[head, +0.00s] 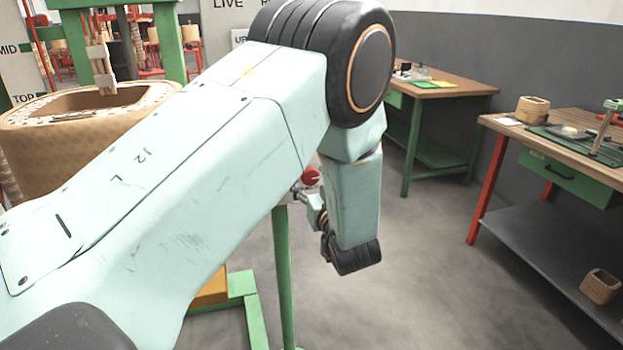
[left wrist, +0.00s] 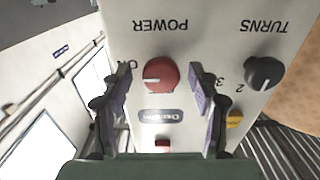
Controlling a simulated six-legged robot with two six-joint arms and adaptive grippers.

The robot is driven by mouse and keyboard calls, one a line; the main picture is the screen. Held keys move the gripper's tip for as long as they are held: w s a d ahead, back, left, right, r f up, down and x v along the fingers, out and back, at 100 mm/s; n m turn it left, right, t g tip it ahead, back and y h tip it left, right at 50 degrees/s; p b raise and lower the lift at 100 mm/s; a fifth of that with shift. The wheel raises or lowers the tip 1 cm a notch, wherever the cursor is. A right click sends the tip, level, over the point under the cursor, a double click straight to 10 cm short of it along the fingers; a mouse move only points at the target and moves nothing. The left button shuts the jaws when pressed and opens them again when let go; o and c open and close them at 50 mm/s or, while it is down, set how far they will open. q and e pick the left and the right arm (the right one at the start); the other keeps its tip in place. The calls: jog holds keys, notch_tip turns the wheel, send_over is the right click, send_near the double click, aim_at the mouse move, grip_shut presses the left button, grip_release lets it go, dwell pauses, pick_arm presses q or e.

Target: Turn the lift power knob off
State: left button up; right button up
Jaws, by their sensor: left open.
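The red power knob (left wrist: 161,74) sits on a pale control panel (left wrist: 190,45) under the word POWER, which appears upside down in the left wrist view. A light mark on the knob points left in the picture, toward a label partly hidden by a finger. My left gripper (left wrist: 160,88) is open, with one finger on each side of the knob; I cannot tell whether they touch it. In the head view, the red knob (head: 311,175) shows small beside my left gripper (head: 313,205), which is partly hidden by my arm.
A black TURNS knob (left wrist: 264,73) is right of the red knob, with a yellow part (left wrist: 235,119) below it.

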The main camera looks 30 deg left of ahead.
pick_arm(q)
jog(key=shift+w+a+f, duration=0.15)
jog(key=shift+w+a, duration=0.05)
jog(key=shift+s+d+r, duration=0.2)
jog(key=shift+s+r, duration=0.1)
jog(key=shift+s, duration=0.1)
jog(key=shift+c, duration=1.7)
jog(key=shift+w+a+f, duration=0.1)
jog(key=shift+w+f, duration=0.1)
jog(key=shift+w, duration=0.1)
jog(key=shift+c, duration=1.4)
jog(key=c, duration=0.5)
jog(key=shift+c, duration=0.2)
